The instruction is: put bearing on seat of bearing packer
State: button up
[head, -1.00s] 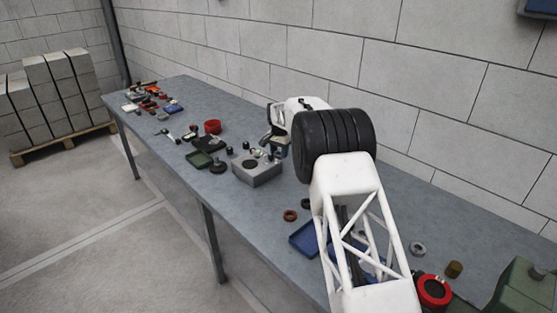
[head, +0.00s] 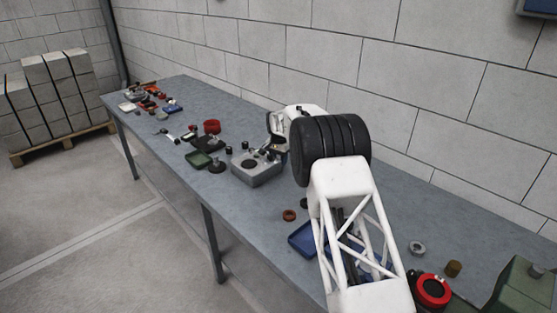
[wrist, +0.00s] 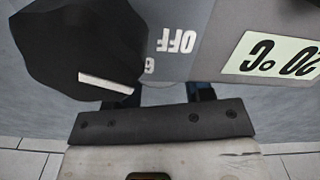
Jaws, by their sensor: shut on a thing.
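A grey box (head: 257,172) with a dark round spot on its top stands mid-table in the head view. I take it for the bearing packer but cannot be sure. My gripper (head: 269,151) is low at the back right of this box, partly behind small dark parts. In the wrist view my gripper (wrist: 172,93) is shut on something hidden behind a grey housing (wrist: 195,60). The housing carries a black knob (wrist: 75,45), the word OFF and a pale display. I cannot make out the bearing in either view, nor whether it touches a seat.
Left of the box are a green tray (head: 197,159), a red ring (head: 212,127) and several small parts. A brown ring (head: 289,215) and a blue tray (head: 301,237) lie nearer. A grey ring (head: 417,247) lies right of my arm. The wall runs behind the table.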

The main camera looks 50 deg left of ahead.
jog(key=shift+f, duration=0.1)
jog(key=o, duration=1)
jog(key=shift+o, duration=0.2)
notch_tip(320, 180, up, 12)
dwell(1.2)
